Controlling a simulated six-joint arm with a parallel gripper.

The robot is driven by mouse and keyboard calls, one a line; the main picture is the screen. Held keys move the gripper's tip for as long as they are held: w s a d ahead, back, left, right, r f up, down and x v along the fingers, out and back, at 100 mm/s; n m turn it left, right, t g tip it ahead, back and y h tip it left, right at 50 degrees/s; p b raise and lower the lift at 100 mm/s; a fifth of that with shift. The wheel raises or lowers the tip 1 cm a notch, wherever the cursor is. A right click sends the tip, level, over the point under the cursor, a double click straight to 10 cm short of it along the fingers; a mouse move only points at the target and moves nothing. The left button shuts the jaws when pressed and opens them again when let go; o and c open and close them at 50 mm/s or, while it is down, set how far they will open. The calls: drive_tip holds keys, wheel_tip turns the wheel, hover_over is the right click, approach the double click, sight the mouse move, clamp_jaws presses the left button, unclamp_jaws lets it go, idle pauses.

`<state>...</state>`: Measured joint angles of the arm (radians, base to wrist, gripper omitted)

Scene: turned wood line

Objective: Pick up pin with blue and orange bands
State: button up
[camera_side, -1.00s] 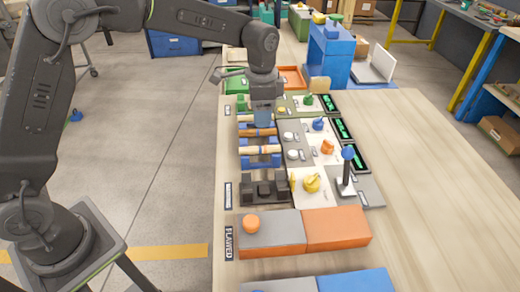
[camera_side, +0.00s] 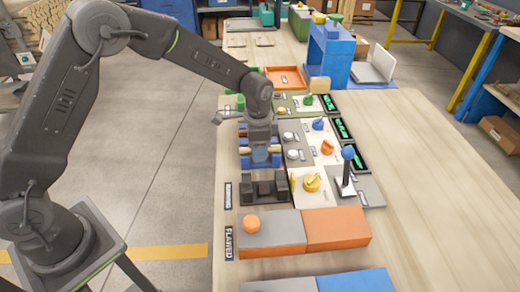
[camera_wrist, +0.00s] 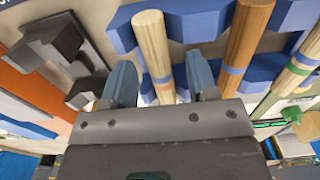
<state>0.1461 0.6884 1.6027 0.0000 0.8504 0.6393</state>
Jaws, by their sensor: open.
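A pale wooden pin (camera_wrist: 152,45) lies across a blue rack (camera_wrist: 190,22) in the wrist view. Narrow bands, one orange-looking, show low on it between my fingers; their exact colours are hard to tell. My gripper (camera_wrist: 161,78) is open, with one blue-grey finger on each side of this pin. I cannot tell whether they touch it. A darker brown pin (camera_wrist: 246,40) with a blue band lies to its right, and another pale banded pin (camera_wrist: 293,72) lies beyond. In the side view my gripper (camera_side: 260,156) is low over the rack and hides most of the pins.
A black cradle (camera_side: 264,190) stands just in front of the rack. A grey and orange block marked FLAWED (camera_side: 272,231) lies nearer, with an orange knob (camera_side: 251,224) on it. Control panels with a blue-topped lever (camera_side: 347,170) stand to the right. The table's right side is clear.

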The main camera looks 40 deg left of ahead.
drive_tip(key=shift+c, duration=0.5)
clamp_jaws()
drive_tip(key=shift+r, duration=0.1)
